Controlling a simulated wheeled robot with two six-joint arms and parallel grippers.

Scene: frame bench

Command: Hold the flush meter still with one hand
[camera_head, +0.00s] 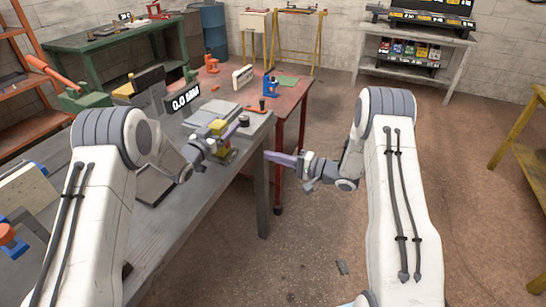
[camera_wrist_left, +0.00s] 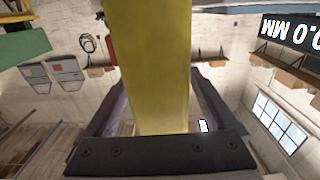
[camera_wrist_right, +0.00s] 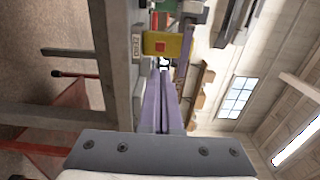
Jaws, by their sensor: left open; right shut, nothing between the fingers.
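The flush meter seems to be the yellow body (camera_head: 217,126) on the grey bench; in the left wrist view it is a broad yellow bar (camera_wrist_left: 158,65). My left gripper (camera_head: 236,128) is open around it, one finger on each side, with visible gaps between bar and fingers. Its lower part is partly hidden by the gripper in the head view. My right gripper (camera_head: 270,156) is shut and empty, off the bench's right edge, pointing left. In the right wrist view a yellow block with a red patch (camera_wrist_right: 160,44) shows beyond the shut fingertips (camera_wrist_right: 163,68).
The grey bench (camera_head: 185,217) carries a black display reading 0.0 MM (camera_head: 182,99) behind the yellow body. A dark flat tray (camera_head: 154,186) lies near my left wrist. A red bench (camera_head: 290,92) stands behind. The floor (camera_head: 300,240) below my right gripper is mostly clear.

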